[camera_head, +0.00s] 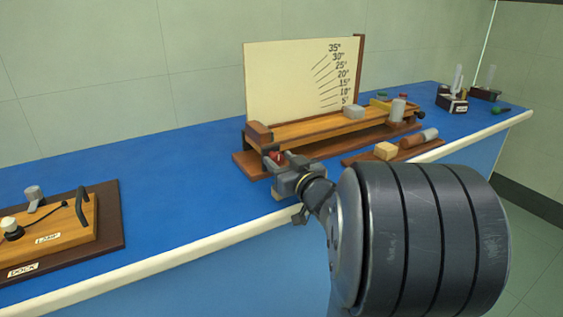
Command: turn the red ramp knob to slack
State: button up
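The red ramp knob (276,156) shows as a small red patch at the near left end of the wooden ramp (320,127). My gripper (283,168) is right at the knob and covers part of it. I cannot tell whether its fingers touch the knob or are only around it. The fingertips are small and partly hidden, so their opening is unclear. The ramp lies low on its brown base (246,165). A cream board (295,75) with angle marks from 5° to 35° stands upright behind it.
My arm fills the lower right and hides the bench edge there. Wooden and grey blocks (386,151) lie on a tray in front of the ramp. A dock with a lamp (75,235) sits at left. Blue bench top (170,175) between is clear.

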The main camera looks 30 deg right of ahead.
jog(key=c, duration=0.7)
jog(key=shift+n, duration=0.3)
jog(key=n+b, duration=0.3)
jog(key=n, duration=0.2)
jog(key=shift+a+f, duration=0.1)
jog(key=shift+f, duration=0.05)
jog(key=n+b, duration=0.3)
jog(key=n, duration=0.3)
jog(key=shift+n, duration=0.4)
jog(key=n+b, duration=0.3)
jog(key=n, duration=0.2)
jog(key=shift+f, duration=0.15)
jog(key=n+b, duration=0.2)
jog(key=n, duration=0.3)
jog(key=shift+b, duration=0.35)
